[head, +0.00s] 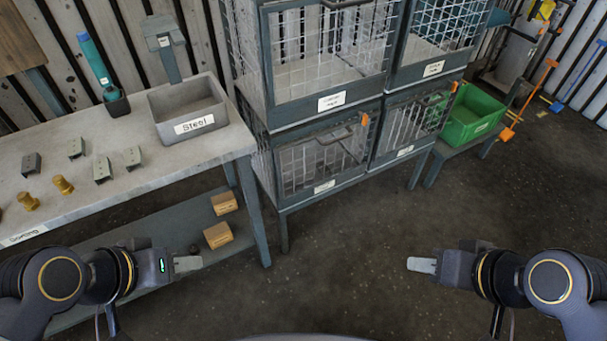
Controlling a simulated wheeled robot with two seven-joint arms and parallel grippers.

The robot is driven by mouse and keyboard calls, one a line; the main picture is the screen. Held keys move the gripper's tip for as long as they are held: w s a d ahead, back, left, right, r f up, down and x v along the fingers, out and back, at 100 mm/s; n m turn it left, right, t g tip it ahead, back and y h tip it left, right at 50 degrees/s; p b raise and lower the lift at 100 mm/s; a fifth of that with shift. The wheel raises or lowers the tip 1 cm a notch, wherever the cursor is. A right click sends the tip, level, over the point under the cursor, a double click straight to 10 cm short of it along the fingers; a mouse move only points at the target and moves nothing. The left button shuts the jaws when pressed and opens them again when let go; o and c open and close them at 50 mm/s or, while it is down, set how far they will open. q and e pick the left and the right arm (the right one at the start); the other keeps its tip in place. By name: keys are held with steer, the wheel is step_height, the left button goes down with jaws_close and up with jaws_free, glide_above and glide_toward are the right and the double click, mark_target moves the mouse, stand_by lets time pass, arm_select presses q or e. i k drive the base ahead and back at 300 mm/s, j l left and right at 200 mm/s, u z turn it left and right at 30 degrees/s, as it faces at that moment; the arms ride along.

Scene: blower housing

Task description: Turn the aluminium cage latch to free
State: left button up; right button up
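A grey wire-mesh cage rack stands in the middle, with two upper cages and two lower cages. White labels sit on the upper left cage (331,101), upper right cage (432,68), lower left cage (324,187) and lower right cage (405,151). The labels are too small to read, so I cannot tell which is the aluminium cage. An orange latch (364,118) shows at the lower left cage's top right corner, another orange latch (454,87) at the lower right cage's. My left gripper (187,264) and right gripper (422,265) are well apart from the cages; their finger gaps are not clear.
A workbench (130,190) on the left holds a grey bin (190,110) labelled Steel, grey brackets and brass-coloured fittings. Cardboard boxes (218,235) lie on its lower shelf. A green crate (472,118) stands right of the cages. The floor before the cages is clear.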

mark_target(363, 119)
steer(key=i+j+u, duration=0.2)
steer(key=i, duration=0.8)
steer(key=l, duration=0.1)
